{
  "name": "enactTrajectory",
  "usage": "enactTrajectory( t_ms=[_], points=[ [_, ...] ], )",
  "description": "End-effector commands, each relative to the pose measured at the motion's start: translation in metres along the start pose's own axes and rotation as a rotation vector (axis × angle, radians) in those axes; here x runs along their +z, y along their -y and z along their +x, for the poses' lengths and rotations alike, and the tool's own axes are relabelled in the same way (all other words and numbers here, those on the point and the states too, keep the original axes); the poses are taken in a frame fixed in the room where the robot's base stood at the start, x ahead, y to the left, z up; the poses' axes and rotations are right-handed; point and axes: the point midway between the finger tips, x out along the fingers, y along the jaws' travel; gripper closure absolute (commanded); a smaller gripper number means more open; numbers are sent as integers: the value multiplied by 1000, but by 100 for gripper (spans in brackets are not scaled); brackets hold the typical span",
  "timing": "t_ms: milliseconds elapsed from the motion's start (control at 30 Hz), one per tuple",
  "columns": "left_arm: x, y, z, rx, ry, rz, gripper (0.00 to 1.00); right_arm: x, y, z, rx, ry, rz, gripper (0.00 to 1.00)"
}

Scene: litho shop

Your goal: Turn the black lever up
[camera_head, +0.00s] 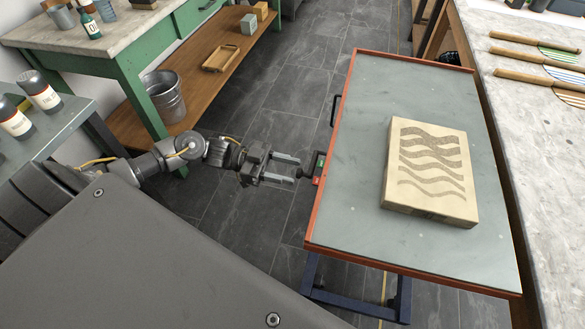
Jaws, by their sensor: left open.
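A small dark control box with green and red marks (319,168) is fixed to the left edge of the lift table (350,190). A short black part, which looks like the black lever (306,173), sticks out from the box toward my gripper; its exact tilt is too small to tell. My left gripper (298,171) reaches in from the left with its two grey fingers apart. Its fingertips are at the near end of the lever; I cannot tell whether they touch it. My right gripper is out of view.
A pale block with wavy carving (432,170) lies on the table top. A black bar handle (334,110) is on the table's left edge. A green bench (120,65) with a metal bucket (165,97) stands left. A long counter (530,110) stands right. Floor between is clear.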

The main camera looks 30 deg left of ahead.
Motion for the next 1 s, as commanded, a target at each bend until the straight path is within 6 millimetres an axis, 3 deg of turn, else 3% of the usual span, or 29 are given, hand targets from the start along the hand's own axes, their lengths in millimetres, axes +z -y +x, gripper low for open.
enactTrajectory(
  t_ms=[200,500,833,1000],
  points=[
    [0,0,17,1,-1,0,54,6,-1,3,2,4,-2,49],
    [0,0,18,0,0,0,56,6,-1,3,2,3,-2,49],
    [0,0,18,0,0,0,99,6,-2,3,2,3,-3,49],
    [0,0,18,0,0,0,100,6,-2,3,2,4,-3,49]
  ],
)
